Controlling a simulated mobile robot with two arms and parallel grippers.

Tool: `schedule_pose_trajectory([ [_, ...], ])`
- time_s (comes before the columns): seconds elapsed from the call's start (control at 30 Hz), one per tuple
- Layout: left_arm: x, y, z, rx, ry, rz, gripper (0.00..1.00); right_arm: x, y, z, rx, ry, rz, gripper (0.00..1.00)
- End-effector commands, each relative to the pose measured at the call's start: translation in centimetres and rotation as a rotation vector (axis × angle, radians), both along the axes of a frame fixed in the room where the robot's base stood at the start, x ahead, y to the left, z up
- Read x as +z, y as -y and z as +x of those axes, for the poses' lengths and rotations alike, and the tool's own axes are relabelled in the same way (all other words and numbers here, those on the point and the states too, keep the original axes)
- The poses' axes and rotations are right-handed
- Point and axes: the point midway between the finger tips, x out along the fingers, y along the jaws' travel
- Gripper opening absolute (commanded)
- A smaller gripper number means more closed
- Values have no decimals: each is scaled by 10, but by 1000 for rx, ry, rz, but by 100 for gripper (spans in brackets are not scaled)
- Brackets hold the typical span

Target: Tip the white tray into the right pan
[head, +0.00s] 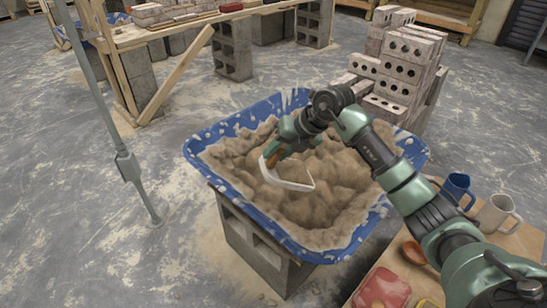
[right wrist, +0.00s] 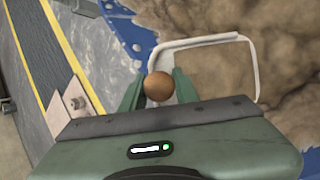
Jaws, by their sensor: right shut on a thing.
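The white tray (head: 289,184) shows as a thin white rim above the mortar in the blue tub. In the right wrist view, its white rim (right wrist: 203,40) encloses a mortar-coloured area; I cannot tell whether that is its load or the tub's mortar. My right gripper (head: 275,154) is shut on a rounded brown piece (right wrist: 158,86) at the tray's near side, like a handle end. The tray looks tilted, but its exact angle is unclear. The blue tub (head: 206,133) is the only pan I can make out. My left gripper is not in view.
The tub rests on grey blocks (head: 250,243). A wooden board (head: 520,240) at lower right holds a blue mug (head: 456,190), a pale mug (head: 495,213) and a red item (head: 384,289). Bricks (head: 400,65) are stacked behind. A grey pole (head: 128,165) stands left.

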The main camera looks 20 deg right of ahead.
Motion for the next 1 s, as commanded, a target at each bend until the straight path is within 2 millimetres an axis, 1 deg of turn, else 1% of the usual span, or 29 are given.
schedule_pose_trajectory([
  [0.17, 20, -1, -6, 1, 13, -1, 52, 5, 7, 0, -1, 14, 49, 0],
  [0.2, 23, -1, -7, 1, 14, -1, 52, 4, 15, -1, -5, 14, 82, 0],
  [0.3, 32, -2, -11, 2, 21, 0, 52, 7, 27, -3, -6, 27, 159, 0],
  [0.4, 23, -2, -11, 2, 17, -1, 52, 10, 37, -4, -5, 35, 235, 0],
  [0.57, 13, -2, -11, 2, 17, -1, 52, 15, 55, -6, -4, 52, 358, 0],
  [1.0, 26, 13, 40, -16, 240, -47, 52, 22, 74, -9, -2, 67, 491, 0],
])
